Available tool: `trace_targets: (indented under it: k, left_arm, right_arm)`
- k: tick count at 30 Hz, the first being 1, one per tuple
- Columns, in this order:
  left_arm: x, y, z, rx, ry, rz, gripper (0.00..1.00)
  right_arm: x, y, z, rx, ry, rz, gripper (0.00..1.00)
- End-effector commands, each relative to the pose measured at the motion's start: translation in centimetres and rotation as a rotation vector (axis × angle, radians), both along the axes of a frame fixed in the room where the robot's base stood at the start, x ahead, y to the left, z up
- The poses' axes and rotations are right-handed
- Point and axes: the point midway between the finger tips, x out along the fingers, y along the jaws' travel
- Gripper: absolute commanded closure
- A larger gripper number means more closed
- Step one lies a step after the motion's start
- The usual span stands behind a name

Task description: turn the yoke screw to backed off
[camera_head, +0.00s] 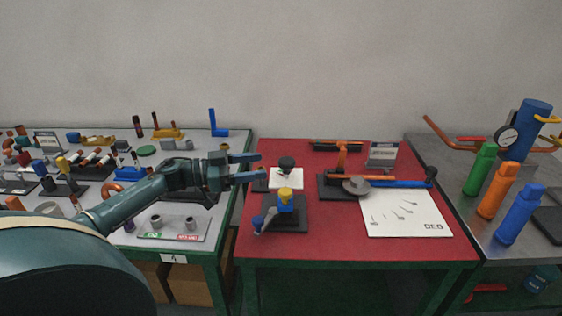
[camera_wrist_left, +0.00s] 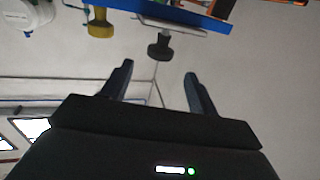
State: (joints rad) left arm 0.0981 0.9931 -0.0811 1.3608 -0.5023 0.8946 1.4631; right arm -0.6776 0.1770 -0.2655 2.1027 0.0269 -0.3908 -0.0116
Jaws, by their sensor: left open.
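No part is labelled as the yoke screw, and I cannot tell for certain which one it is. A black knob (camera_head: 286,163) stands upright over a white plate (camera_head: 289,180) on the red table; it also shows upside down in the left wrist view (camera_wrist_left: 160,48). In front of it, a yellow knob (camera_head: 285,194) tops a blue block (camera_head: 286,206) on a black base, with a grey-blue lever at its left. My left gripper (camera_head: 259,167) is open and empty, its fingers pointing right, a little left of the black knob. In the left wrist view its fingertips (camera_wrist_left: 158,72) are apart.
An orange and blue tool (camera_head: 395,183) and a white sheet (camera_head: 408,215) lie to the right. A sign (camera_head: 383,154) stands behind. Green, orange and blue bottles (camera_head: 497,191) stand on the grey right table. The cluttered left table (camera_head: 220,215) lies under my arm.

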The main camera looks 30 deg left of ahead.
Motion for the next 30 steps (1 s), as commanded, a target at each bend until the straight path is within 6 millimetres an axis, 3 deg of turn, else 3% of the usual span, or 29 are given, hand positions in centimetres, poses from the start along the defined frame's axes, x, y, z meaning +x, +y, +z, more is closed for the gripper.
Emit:
trace_targets:
  k: [9,23,30]
  left_arm:
    - [4.1,-3.9,0.2,-0.003,-0.001,0.001,0.41]
    - [5.0,-4.8,-0.1,0.000,0.001,0.001,0.41]
    - [5.0,-4.8,-0.1,0.000,0.001,0.001,0.59]
  right_arm:
    - [0.2,-0.6,0.2,-0.009,0.008,-0.017,0.64]
    - [0.3,-0.7,0.0,-0.014,0.013,-0.018,0.64]
    - [0.4,-0.7,0.1,-0.012,0.009,-0.017,0.64]
